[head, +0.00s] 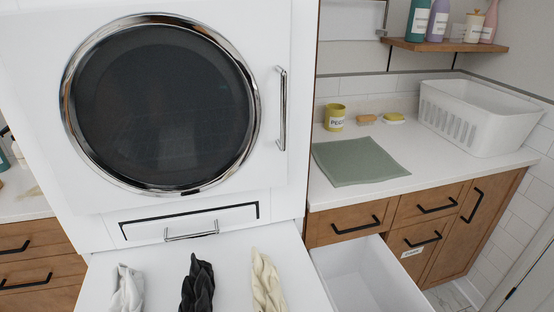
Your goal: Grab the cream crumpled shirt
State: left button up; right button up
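The cream crumpled shirt (267,281) lies on a white surface (225,285) below the washer, at the right end of a row of three garments. Its lower end is cut off by the bottom edge of the head view. A black crumpled garment (198,284) lies to its left, and a white crumpled one (128,289) lies farther left. The three lie apart from each other. Neither of my grippers shows in the head view.
A front-loading machine (160,105) with its round door shut stands behind the garments. An open, seemingly empty white drawer (368,280) is to the right. The counter holds a green cloth (358,161), a yellow cup (335,118) and a white basket (480,125).

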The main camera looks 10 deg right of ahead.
aim_at(268, 296)
jog(key=z, duration=1.6)
jog(key=k+u, duration=0.15)
jog(key=u, duration=1.1)
jog(key=k+j, duration=0.2)
jog(key=j, duration=0.15)
jog(key=k+j+z, duration=0.1)
jog(key=j, duration=0.25)
jog(key=k+j, duration=0.25)
jog(key=j+z, duration=0.05)
jog(key=j, duration=0.05)
